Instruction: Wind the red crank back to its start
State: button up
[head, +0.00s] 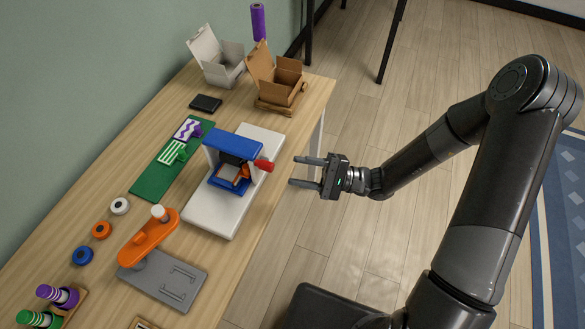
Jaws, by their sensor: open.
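The red crank (264,165) sticks out from the right side of a blue press-like device (231,165). The device stands on a white base plate (212,218) near the right edge of the wooden table. My gripper (298,172) is open and empty, just right of the crank and past the table's edge. Its two fingers point left toward the crank, with a gap between them and it. A small orange and pale piece sits inside the device's blue frame; its details are too small to tell.
An orange lever (150,236) on a grey plate (165,282) stands in front of the device. Cardboard boxes (277,85) stand at the back. Open floor lies right of the table.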

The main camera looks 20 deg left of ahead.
aim_at(258, 162)
jog(key=s+a+m+t+y, duration=0.1)
jog(key=a+m+t, duration=0.1)
jog(key=m, duration=0.3)
jog(key=s+a+r+m+t+y, duration=0.1)
jog(key=a+m+t, duration=0.1)
jog(key=a+m, duration=0.2)
jog(key=s+a+r+m+t+y, duration=0.1)
jog(key=a+m+t, duration=0.1)
jog(key=a+m, duration=0.2)
jog(key=shift+a+r+m+t, duration=0.1)
jog(key=shift+r+m+t, duration=0.2)
jog(key=shift+m, duration=0.6)
jog(key=shift+c, duration=0.6)
grip_shut()
